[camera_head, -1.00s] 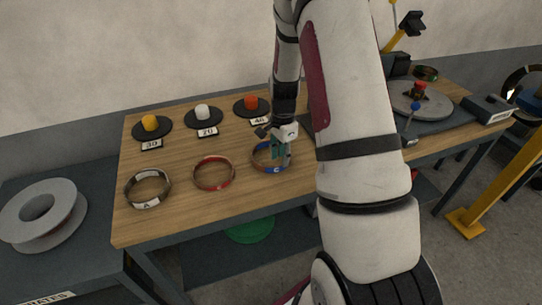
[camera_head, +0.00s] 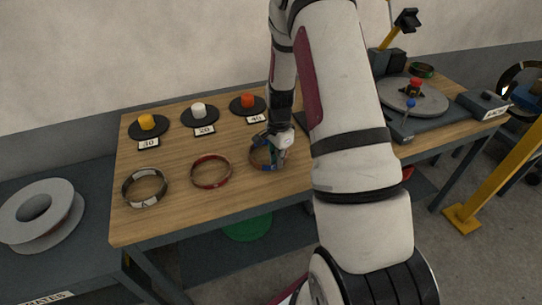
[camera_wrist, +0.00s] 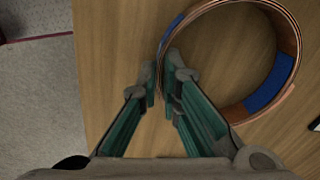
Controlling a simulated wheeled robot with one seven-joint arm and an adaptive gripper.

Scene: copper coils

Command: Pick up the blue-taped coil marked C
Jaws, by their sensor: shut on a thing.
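The blue-taped coil (camera_head: 254,157) is a copper ring with blue patches near the table's front right. In the wrist view the coil (camera_wrist: 288,38) fills the upper right, with blue tape at two places. My gripper (camera_wrist: 163,84) is shut on the coil's left wall, one finger on each side of it. In the head view my gripper (camera_head: 277,152) covers the coil's right part. I cannot read a letter C on it, and I cannot tell whether it is clear of the wood.
A red-taped coil (camera_head: 211,185) and a white-taped coil (camera_head: 126,190) lie to the left on the wooden table (camera_head: 180,215). A turntable (camera_head: 437,103) is at the right.

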